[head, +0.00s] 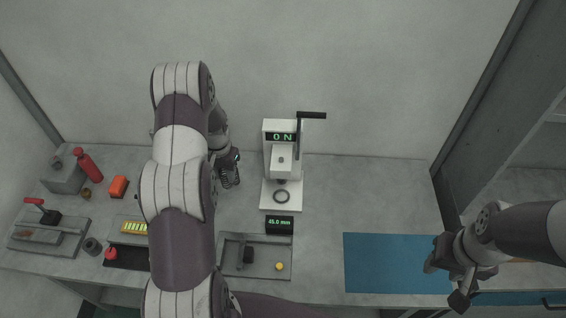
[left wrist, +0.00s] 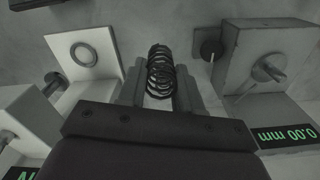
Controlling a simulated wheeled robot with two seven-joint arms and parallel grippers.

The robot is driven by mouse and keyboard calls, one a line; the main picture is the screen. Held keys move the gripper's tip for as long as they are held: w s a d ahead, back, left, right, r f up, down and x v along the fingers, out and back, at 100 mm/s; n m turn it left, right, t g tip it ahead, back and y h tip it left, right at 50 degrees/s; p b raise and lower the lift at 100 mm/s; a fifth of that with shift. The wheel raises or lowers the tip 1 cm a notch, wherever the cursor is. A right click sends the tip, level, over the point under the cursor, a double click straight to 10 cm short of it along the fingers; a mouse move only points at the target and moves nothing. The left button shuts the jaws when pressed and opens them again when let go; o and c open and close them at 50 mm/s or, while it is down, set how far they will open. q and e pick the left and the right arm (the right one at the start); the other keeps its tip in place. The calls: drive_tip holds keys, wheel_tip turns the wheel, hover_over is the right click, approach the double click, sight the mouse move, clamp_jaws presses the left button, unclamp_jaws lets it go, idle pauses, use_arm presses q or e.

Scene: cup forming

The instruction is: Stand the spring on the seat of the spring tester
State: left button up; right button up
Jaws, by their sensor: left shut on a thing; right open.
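The white spring tester (head: 268,160) stands at the back middle, with a "0 N" display and a black lever at its top. Its seat, a dark ring (head: 281,196) on a white base plate, looks empty; in the left wrist view the ring (left wrist: 83,54) is at upper left. My left gripper (head: 230,172) is left of the tester, partly hidden by my arm. It is shut on the dark coil spring (left wrist: 160,72), whose coils show between the fingers, apart from the ring. My right gripper (head: 447,276) is open and empty above the blue mat (head: 385,262).
A grey tray (head: 233,267) with a black block and a yellow piece lies in front of the tester. A "45.0 mm" display (head: 280,226) sits between them.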

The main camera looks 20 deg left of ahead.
idle(0.5)
use_arm(q)
drive_tip(key=shift+s+f+n, duration=0.1)
drive_tip(key=shift+n, duration=0.3)
drive_tip(key=s+d+m+b, duration=0.1)
drive_tip(key=d+b, duration=0.3)
drive_tip(key=d, duration=1.5)
drive_tip(key=shift+d+r, duration=0.3)
drive_tip(key=shift+d, duration=0.1)
